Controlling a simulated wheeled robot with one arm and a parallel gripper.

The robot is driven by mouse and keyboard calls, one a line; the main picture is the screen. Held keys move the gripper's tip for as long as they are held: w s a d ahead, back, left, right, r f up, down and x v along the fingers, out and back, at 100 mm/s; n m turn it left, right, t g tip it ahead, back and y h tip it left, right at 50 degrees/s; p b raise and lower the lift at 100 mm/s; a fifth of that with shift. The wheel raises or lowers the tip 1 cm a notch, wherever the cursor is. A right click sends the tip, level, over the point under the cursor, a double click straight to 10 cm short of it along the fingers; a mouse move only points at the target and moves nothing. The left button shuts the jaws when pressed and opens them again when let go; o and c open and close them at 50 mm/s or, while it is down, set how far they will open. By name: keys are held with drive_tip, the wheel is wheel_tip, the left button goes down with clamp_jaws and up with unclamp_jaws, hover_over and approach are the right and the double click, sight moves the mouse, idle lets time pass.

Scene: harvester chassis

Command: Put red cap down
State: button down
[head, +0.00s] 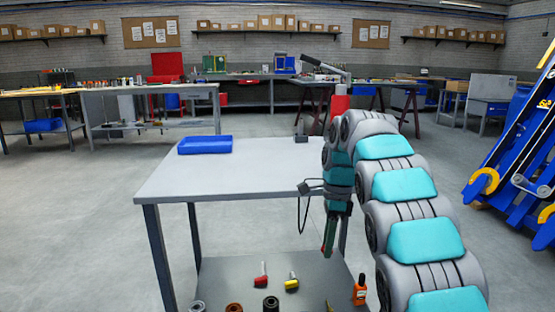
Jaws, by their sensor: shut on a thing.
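My gripper (329,246) points down in front of the grey table's right part, above its lower shelf. It is shut on a small red thing (324,249), of which only a sliver shows at the fingertips. This looks like the red cap, but most of it is hidden by the fingers. The lower shelf (220,272) is below the gripper, and the held thing appears to be clear of it.
A blue tray (205,145) sits on the mostly bare tabletop (240,178).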

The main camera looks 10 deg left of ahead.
drive_tip(key=shift+a+r, duration=0.2)
drive_tip(key=shift+r, duration=0.15)
drive_tip(key=shift+r+m, duration=0.2)
drive_tip(key=shift+m, duration=0.2)
drive_tip(key=shift+r+y, duration=0.1)
drive_tip(key=shift+y, duration=0.2)
drive_tip(key=shift+s+r, duration=0.1)
drive_tip(key=shift+r, duration=0.05)
drive_tip(key=shift+a+r+m, duration=0.1)
drive_tip(key=shift+m, duration=0.2)
drive_tip(key=shift+s+a+r+m+t+y+b, duration=0.15)
drive_tip(key=shift+a+r+m+y, duration=0.15)
drive_tip(key=shift+r, duration=0.3)
drive_tip(key=shift+s+a+r+m+t+y+b, duration=0.1)
drive_tip(key=shift+a+r+m+t+y+b, duration=0.15)
drive_tip(key=shift+r, duration=0.35)
drive_tip(key=shift+w+d+r+m, duration=0.1)
drive_tip(key=shift+r+m, duration=0.15)
drive_tip(key=shift+r, duration=0.25)
drive_tip(key=shift+a+r+m, duration=0.25)
drive_tip(key=shift+r+m, duration=0.05)
